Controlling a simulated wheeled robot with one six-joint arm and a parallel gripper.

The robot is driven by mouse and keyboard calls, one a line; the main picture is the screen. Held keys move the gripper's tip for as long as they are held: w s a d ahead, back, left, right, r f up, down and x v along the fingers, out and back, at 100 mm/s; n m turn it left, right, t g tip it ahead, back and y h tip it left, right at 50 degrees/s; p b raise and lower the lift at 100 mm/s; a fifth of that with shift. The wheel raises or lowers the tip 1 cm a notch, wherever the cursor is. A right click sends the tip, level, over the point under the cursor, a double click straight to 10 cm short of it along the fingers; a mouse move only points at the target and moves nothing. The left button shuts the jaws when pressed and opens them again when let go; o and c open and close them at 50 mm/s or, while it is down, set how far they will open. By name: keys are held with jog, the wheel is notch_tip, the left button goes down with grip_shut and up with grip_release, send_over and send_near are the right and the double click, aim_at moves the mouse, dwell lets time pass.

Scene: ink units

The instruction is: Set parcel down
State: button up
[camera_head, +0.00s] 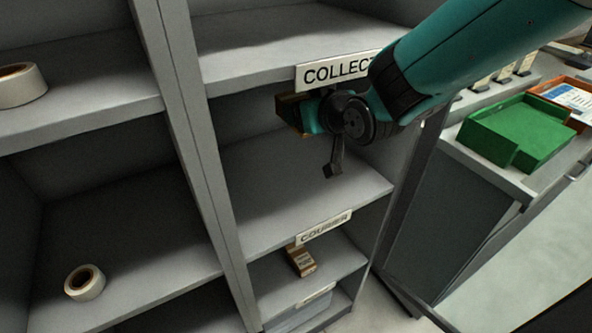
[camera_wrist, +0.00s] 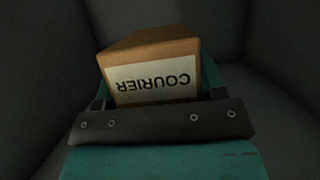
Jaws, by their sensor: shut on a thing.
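A brown parcel (camera_wrist: 150,60) with a white label reading COURIER is between the jaws of my gripper (camera_wrist: 158,100) in the wrist view. The label appears upside down there. In the head view the parcel (camera_head: 289,112) shows as a small brown end at my gripper (camera_head: 305,113), just below the COLLECT sign (camera_head: 338,72). My gripper is shut on it at the compartment between the COLLECT sign and the COURIER sign (camera_head: 325,228). The shelf board (camera_head: 300,190) below it is bare. The parcel appears held above that board; its far side is hidden.
Another small brown parcel (camera_head: 301,261) sits in the compartment below the COURIER sign. Tape rolls (camera_head: 85,282) (camera_head: 18,86) lie on the left shelves. A grey upright (camera_head: 195,150) divides the bays. A green tray (camera_head: 515,133) stands on the counter at right. Dark grey walls surround the wrist view.

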jog(key=p, duration=0.1)
send_over(307, 194)
notch_tip(307, 194, down, 14)
jog(key=shift+w+f, duration=0.1)
jog(key=shift+f, duration=0.1)
jog(key=shift+f+p, duration=0.3)
jog(key=shift+f, duration=1.9)
jog(key=shift+f, duration=0.2)
jog(key=o, duration=1.2)
jog(key=shift+r, duration=0.15)
